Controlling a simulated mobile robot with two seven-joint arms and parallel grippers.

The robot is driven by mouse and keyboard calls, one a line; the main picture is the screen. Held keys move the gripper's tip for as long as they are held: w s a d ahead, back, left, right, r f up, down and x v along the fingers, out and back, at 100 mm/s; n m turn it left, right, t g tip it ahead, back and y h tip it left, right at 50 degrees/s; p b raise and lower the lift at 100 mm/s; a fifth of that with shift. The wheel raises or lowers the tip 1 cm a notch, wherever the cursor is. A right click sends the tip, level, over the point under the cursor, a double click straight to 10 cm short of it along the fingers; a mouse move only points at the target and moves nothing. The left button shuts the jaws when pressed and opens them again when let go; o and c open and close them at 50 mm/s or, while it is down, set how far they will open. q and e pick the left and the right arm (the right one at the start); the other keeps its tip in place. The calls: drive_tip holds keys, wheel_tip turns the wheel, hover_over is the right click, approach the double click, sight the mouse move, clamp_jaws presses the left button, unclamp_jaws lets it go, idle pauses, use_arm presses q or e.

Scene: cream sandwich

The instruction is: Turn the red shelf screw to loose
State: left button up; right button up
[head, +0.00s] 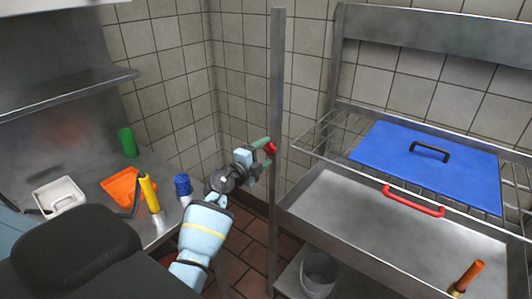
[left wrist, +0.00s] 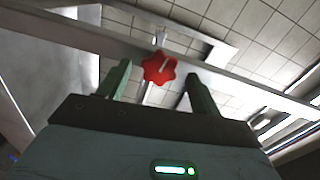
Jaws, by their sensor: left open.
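The red shelf screw (head: 270,149) is a small red star-shaped knob on the upright metal post (head: 277,90) in the head view. It also shows in the left wrist view (left wrist: 159,68), in front of a metal bar and between my two green fingers. My left gripper (head: 265,154) is open at the knob, with one finger to each side. The wrist view shows gaps between the fingers and the knob. From the head view I cannot tell whether a finger touches it. My right gripper is not in view.
A metal shelf unit stands at the right, with a blue lid (head: 400,165) and a red handle (head: 413,201). A white bucket (head: 319,272) sits below. The left counter holds a green cup (head: 128,143), an orange tray (head: 119,187), a white container (head: 60,196) and a yellow bottle (head: 149,194).

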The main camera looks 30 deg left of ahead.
use_arm(q)
drive_tip(key=s, duration=0.6)
drive_tip(key=shift+s+a, duration=0.25)
drive_tip(key=shift+s, duration=0.05)
drive_tip(key=s+d+f+n+g, duration=0.2)
drive_tip(key=s+d+f+n, duration=0.3)
drive_tip(key=s+f, duration=0.4)
drive_tip(key=s+d+f+n+g, duration=0.3)
drive_tip(key=s+d+f+n, duration=0.2)
drive_tip(key=s, duration=0.8)
drive_tip(key=s+d+f+n+g, duration=0.3)
drive_tip(key=s+d+f+n, duration=0.2)
drive_tip(key=s+d+f, duration=0.5)
wheel_tip(320, 180, down, 4)
drive_tip(key=shift+s+f+n+h, duration=0.2)
drive_tip(key=shift+s+n+h, duration=0.15)
drive_tip(key=shift+s, duration=0.7)
